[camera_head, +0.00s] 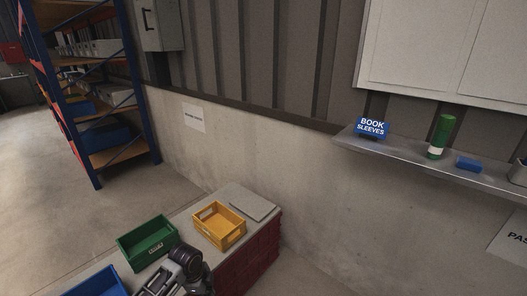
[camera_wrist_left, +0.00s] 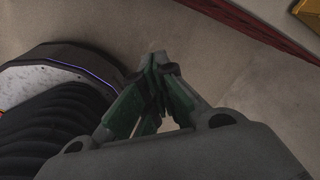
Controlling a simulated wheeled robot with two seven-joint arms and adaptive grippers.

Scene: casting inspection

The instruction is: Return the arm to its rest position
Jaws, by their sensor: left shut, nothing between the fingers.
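My left gripper (camera_wrist_left: 160,62) shows in the left wrist view with its fingertips together, shut and empty, over bare concrete floor. In the head view a dark part of my arm (camera_head: 182,268) shows at the bottom, in front of the bench with the crates. The fingertips cannot be made out there. My right gripper is in neither view.
A low bench (camera_head: 262,228) holds a green crate (camera_head: 147,243), a yellow crate (camera_head: 219,226) and a blue crate (camera_head: 97,284). A wall shelf (camera_head: 440,165) carries a green bottle (camera_head: 441,135) and blue items. A tall rack (camera_head: 95,90) stands at left beside open floor.

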